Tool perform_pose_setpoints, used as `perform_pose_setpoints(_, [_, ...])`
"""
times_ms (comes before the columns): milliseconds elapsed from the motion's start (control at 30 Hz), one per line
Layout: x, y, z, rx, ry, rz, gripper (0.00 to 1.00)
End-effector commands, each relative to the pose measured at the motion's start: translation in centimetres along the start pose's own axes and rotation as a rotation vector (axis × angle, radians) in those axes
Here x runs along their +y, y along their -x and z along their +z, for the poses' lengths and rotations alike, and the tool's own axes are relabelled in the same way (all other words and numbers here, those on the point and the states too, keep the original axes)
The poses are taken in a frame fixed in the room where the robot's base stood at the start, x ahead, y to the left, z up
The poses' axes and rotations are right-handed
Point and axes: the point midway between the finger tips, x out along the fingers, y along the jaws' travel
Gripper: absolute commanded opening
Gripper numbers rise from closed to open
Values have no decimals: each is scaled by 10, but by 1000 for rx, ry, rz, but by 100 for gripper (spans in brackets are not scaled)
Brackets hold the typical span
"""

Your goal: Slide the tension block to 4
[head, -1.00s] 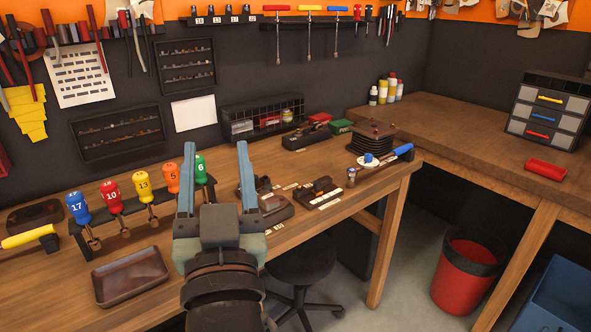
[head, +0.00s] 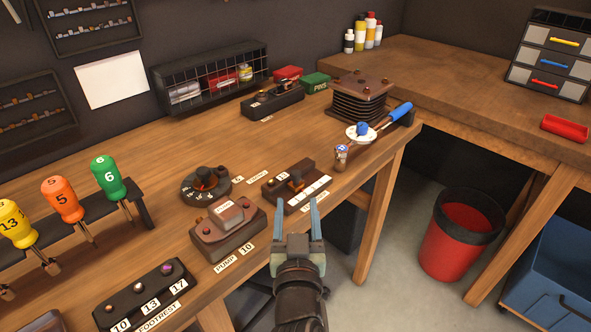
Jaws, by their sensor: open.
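The tension block is probably the dark knob (head: 295,180) on a small brown slider unit (head: 274,191) with a strip of white number labels along its front edge. The numbers on the strip are too small to read, so I cannot tell the setting. My gripper (head: 295,204) is open and empty. In the picture its fingertips lie just below the slider unit, toward the table's front edge. They appear apart from the knob.
Left of the slider are a round dial (head: 205,186) and a pump unit (head: 228,232). A footrest box (head: 145,297) lies lower left. A small bottle (head: 341,158) and a white disc with a blue-handled tool (head: 400,112) are to the right.

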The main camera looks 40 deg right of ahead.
Motion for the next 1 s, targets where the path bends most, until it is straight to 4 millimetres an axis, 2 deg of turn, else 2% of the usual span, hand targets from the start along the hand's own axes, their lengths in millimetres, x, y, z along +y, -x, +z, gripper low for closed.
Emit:
perform_pose_setpoints(200, [0, -42, -3, 1, -1, 1, 59])
perform_pose_setpoints(500, [0, -85, -1, 1, -2, 0, 59])
perform_pose_setpoints(700, [0, -97, -1, 1, -1, 0, 59])
perform_pose_setpoints(1000, [0, -99, -1, 1, -1, -1, 59])
